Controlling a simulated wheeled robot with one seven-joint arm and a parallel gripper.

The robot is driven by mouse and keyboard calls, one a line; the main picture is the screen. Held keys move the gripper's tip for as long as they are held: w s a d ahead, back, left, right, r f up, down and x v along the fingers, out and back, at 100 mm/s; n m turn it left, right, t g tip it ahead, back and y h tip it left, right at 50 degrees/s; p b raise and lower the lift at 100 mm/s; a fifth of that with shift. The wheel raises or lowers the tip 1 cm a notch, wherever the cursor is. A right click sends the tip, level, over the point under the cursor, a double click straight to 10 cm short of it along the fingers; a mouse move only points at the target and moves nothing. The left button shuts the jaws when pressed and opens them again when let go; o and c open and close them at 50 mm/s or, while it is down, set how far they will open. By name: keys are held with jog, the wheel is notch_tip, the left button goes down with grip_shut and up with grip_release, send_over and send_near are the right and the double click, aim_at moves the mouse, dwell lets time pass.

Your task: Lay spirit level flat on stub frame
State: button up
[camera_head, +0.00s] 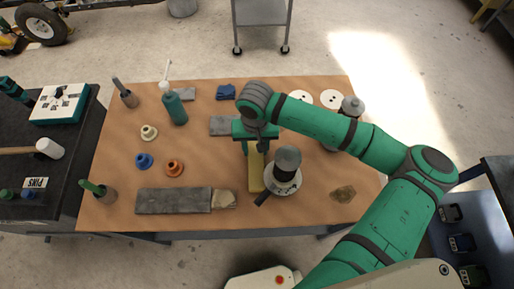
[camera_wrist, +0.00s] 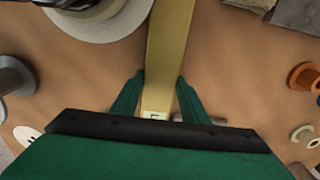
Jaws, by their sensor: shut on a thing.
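The spirit level is a long yellow bar (camera_head: 256,174), right of the table's middle; it also shows in the wrist view (camera_wrist: 168,45), running from the top edge down between my fingers. My gripper (camera_head: 255,146) is shut on it, with one green finger on each side in the wrist view (camera_wrist: 160,78). A small pale vial window shows near the palm. I cannot tell whether the level touches the table. The stub frame is probably the long grey bar (camera_head: 173,201) at the table's front left, left of my gripper; part of it shows at the wrist view's top right (camera_wrist: 297,12).
A dark cylinder on a white round base (camera_head: 284,180) stands close right of the level. Orange (camera_head: 174,168) and blue (camera_head: 144,160) spools stand behind the bar. Brown tabletop (camera_head: 215,165) is bare between.

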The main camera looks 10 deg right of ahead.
jog(key=shift+d+f, duration=0.25)
jog(key=shift+f, duration=0.05)
jog(key=shift+f, duration=0.1)
jog(key=o, duration=1.4)
